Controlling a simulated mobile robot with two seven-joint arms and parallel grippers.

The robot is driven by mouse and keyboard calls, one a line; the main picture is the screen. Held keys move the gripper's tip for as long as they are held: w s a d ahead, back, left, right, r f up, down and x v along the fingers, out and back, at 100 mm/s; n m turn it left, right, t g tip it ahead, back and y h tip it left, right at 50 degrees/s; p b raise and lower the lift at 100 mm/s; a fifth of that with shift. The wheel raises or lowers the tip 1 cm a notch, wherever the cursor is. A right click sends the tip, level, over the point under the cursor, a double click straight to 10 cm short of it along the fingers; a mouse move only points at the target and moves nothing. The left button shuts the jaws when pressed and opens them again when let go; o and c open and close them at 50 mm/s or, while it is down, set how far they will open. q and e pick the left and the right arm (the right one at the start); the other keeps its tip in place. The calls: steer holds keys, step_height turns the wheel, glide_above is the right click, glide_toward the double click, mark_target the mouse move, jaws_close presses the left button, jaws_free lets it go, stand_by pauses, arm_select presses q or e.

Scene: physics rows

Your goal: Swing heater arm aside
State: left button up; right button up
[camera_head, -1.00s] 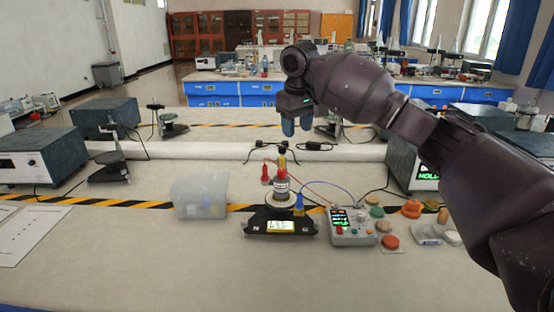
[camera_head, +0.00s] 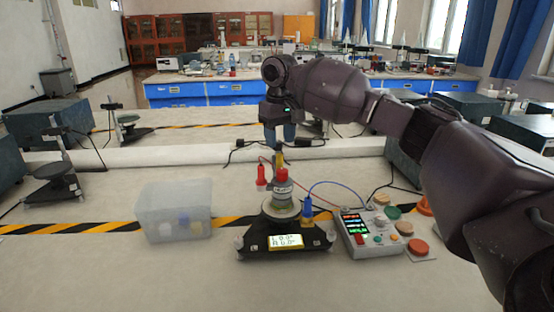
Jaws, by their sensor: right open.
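I cannot tell for sure which part is the heater arm. My right gripper (camera_head: 280,138) points down with its bluish fingers apart and empty, just above the post in the picture; contact cannot be seen. My left gripper is not in view.
A translucent bin (camera_head: 174,212) with small items stands left of the device. A control box (camera_head: 368,234) with a lit panel stands at the right, wired to it. Colored discs (camera_head: 418,247) lie further right. The bench front is clear.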

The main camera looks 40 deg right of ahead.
mark_target(280, 156)
step_height(280, 156, down, 6)
steer(key=shift+w+r+b, duration=0.1)
steer(key=shift+b, duration=0.4)
jaws_close()
